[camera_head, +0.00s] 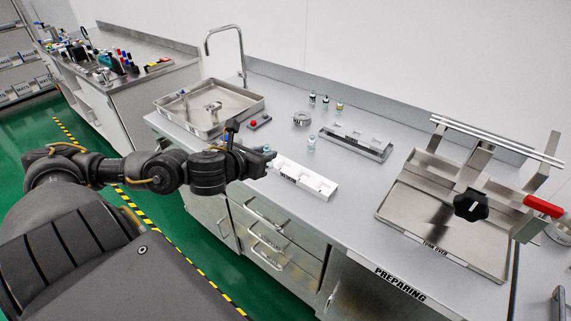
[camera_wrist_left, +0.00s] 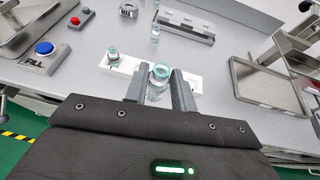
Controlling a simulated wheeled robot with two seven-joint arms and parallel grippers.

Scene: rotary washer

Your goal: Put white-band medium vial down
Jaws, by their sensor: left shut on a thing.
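My left gripper (camera_wrist_left: 160,90) is shut on a small clear vial with a teal-tinted rim (camera_wrist_left: 159,76), seen from above in the left wrist view. I cannot make out its band colour. The vial is over or in front of the middle of a white rack (camera_wrist_left: 195,84); I cannot tell if it touches. Another vial (camera_wrist_left: 113,55) is at the rack's left end. In the head view my left gripper (camera_head: 268,160) is at the left end of the white rack (camera_head: 322,188), and the held vial is not clearly seen. My right gripper is not in view.
A vial (camera_head: 311,142) stands on the counter behind the rack, before a metal holder (camera_head: 357,142). Several small vials stand farther back near a round metal container (camera_head: 301,118). A sink tray (camera_head: 258,99) is left; a metal clamp stand (camera_head: 440,225) is right.

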